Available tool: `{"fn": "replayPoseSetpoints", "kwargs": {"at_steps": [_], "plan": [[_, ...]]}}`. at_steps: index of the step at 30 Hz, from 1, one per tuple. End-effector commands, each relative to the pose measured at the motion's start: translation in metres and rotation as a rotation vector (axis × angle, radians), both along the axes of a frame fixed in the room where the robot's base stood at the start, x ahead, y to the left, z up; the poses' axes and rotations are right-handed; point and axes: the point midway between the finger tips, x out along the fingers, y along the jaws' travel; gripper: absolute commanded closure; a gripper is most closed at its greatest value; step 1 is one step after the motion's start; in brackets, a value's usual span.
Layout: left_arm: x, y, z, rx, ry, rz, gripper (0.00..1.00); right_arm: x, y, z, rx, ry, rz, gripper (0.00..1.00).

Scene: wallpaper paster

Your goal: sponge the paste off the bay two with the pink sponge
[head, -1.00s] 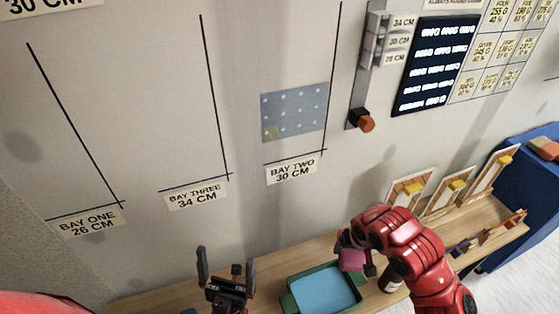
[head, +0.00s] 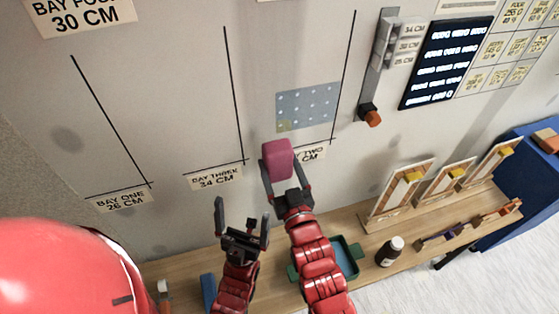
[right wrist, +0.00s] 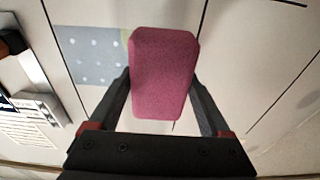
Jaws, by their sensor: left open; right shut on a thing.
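The pink sponge (head: 278,160) is held upright between the fingers of my right gripper (head: 283,178), in front of the wall just below the paste patch. In the right wrist view the sponge (right wrist: 162,75) fills the gap between the fingers. The paste (head: 309,107) is a grey-blue dotted patch on bay two, with a yellowish spot at its lower left corner. The right wrist view also shows the paste (right wrist: 92,55), partly behind the sponge. The bay two label (head: 313,153) is partly covered by the sponge. My left gripper (head: 243,222) is open and empty, low and left.
A wooden bench (head: 185,268) runs along the wall. A rail with an orange knob (head: 372,117) is right of bay two.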

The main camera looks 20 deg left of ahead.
Motion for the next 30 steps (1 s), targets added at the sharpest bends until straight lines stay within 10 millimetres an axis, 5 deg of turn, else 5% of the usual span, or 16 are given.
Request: {"fn": "replayPoseSetpoints", "kwargs": {"at_steps": [14,30], "plan": [[0.0,0.0,-0.011,0.0,0.0,0.0,0.0,-0.001,-0.001,-0.005,0.0,0.002,-0.003,0.76],[0.0,0.0,-0.033,0.0,0.0,0.0,0.0,0.049,0.033,-0.003,0.001,0.001,-0.003,0.76]]}}
